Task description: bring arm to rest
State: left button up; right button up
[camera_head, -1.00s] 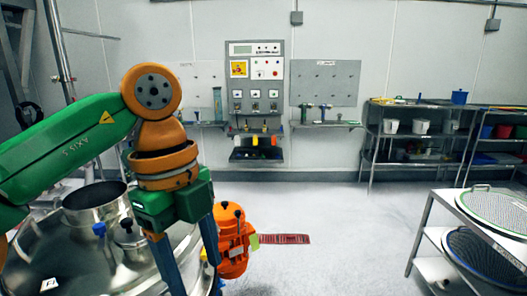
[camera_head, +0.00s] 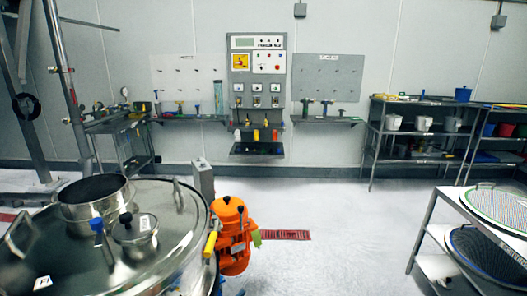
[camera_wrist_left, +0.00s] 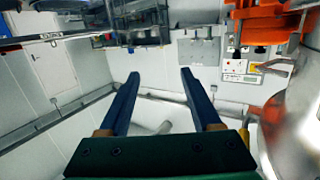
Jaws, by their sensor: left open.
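My left gripper (camera_wrist_left: 160,74) shows in the left wrist view, its two blue fingers spread apart with nothing between them. The left arm is out of the head view. My right gripper is in neither view. The steel sifter (camera_head: 165,257) stands at the lower left of the head view, with an open round inlet (camera_head: 93,193) and a small clamped lid (camera_head: 134,229) on top. Its orange motor (camera_head: 232,236) is on its right side. In the left wrist view, orange and steel parts (camera_wrist_left: 262,22) are at the upper right, apart from the fingers.
A steel rack with round screens (camera_head: 497,208) stands at the right. A control panel (camera_head: 257,90) and two tool boards hang on the back wall. Shelves with buckets (camera_head: 420,124) stand at the back right. The floor (camera_head: 345,235) in the middle is clear.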

pick_arm(q)
jog(key=s+a+f+n+g+y, duration=0.2)
jog(key=s+a+f+g+y, duration=0.15)
jog(key=s+f, duration=0.55)
jog(key=s+a+f+n+g+y, duration=0.25)
jog(key=s+a+f, duration=0.35)
jog(key=f, duration=0.5)
jog(key=s+a+f+g+y, duration=0.1)
jog(key=s+f+g, duration=0.1)
jog(key=s, duration=0.7)
jog(key=s+a+f+g+y, duration=0.1)
jog(key=s+f, duration=0.4)
jog(key=s, duration=0.5)
jog(key=s+a+f+g+y, duration=0.1)
jog(key=s+a+f+g, duration=0.1)
jog(key=s, duration=0.8)
jog(key=shift+a+f+g, duration=0.4)
jog(key=shift+f+g, duration=0.35)
jog(key=shift+g, duration=0.25)
